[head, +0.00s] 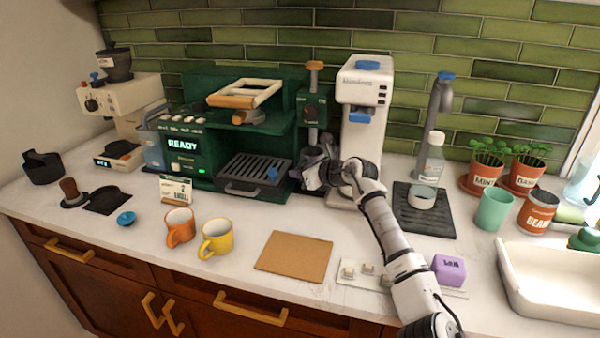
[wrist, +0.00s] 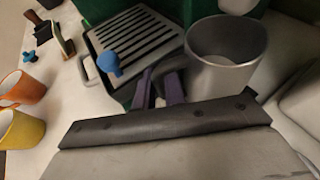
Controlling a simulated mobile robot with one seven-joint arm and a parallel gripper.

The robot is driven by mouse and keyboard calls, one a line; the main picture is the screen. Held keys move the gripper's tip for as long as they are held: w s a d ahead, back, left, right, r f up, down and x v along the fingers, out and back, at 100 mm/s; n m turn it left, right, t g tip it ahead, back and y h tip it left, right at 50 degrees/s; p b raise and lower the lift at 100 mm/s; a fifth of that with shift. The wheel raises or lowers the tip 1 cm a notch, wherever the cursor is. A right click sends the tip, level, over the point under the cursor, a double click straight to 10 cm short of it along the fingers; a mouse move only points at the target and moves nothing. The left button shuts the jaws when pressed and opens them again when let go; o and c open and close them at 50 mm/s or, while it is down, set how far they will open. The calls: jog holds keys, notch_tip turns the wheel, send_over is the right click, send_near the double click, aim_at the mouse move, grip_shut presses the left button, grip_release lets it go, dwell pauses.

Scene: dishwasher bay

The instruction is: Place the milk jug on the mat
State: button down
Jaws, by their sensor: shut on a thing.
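The milk jug (wrist: 225,70) is a grey metal cup, upright with its open top showing, at the right of the drip grille in the wrist view. My gripper (head: 312,177) is in front of the green coffee machine in the head view. Its purple-grey fingers (wrist: 160,92) are shut beside the jug's wall in the wrist view; the grip point, likely the handle, is partly hidden. In the head view my gripper and wrist hide most of the jug. A flat brown cork mat (head: 294,257) lies bare on the counter front, below and left of my arm.
The green coffee machine (head: 190,146) with its drip grille (head: 254,172) stands close behind my gripper. Orange (head: 180,227) and yellow (head: 216,239) mugs stand left of the cork mat. A dark mat (head: 425,222) holding a cup lies right; a purple box (head: 449,270) sits near my forearm.

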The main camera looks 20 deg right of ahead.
jog(key=shift+f+b, duration=0.3)
jog(key=shift+f, duration=0.1)
dwell(0.4)
jog(key=c, duration=1.4)
grip_release()
jog(key=b+v, duration=0.4)
jog(key=v, duration=0.9)
jog(key=shift+s+d+r, duration=0.1)
jog(key=shift+s+r, duration=0.15)
jog(key=shift+s, duration=0.05)
